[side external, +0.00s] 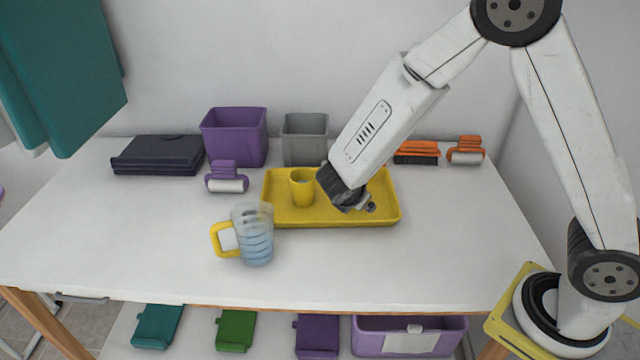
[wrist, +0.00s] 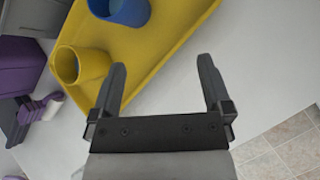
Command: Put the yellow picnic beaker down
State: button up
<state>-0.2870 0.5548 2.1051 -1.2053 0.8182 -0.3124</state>
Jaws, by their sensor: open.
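The yellow picnic beaker (side external: 302,188) stands upright on the yellow tray (side external: 285,219), left of my gripper. In the wrist view the yellow beaker (wrist: 68,68) is beside the left finger, outside the jaws. My gripper (side external: 358,204) is low over the tray, to the right of the beaker. In the wrist view my gripper (wrist: 162,66) is open and empty, with the tray's edge and bare counter between its fingers. A blue beaker (wrist: 128,12) stands on the tray in the wrist view; in the side view I cannot see it.
A clear jug (side external: 255,238) with a yellow handle stands in front of the tray. Behind are a purple bin (side external: 236,138), a grey bin (side external: 305,140), a dark folded item (side external: 158,156) and orange brushes (side external: 417,150). The counter front right is clear.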

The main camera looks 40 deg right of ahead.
jog(key=s+r+m+y, duration=0.4)
jog(key=s+m+y, duration=0.3)
jog(key=s+m, duration=0.5)
jog(key=m, duration=0.6)
jog(key=shift+s+a+g+y, duration=0.25)
jog(key=shift+s+g+y, duration=0.15)
jog(key=shift+f, duration=0.1)
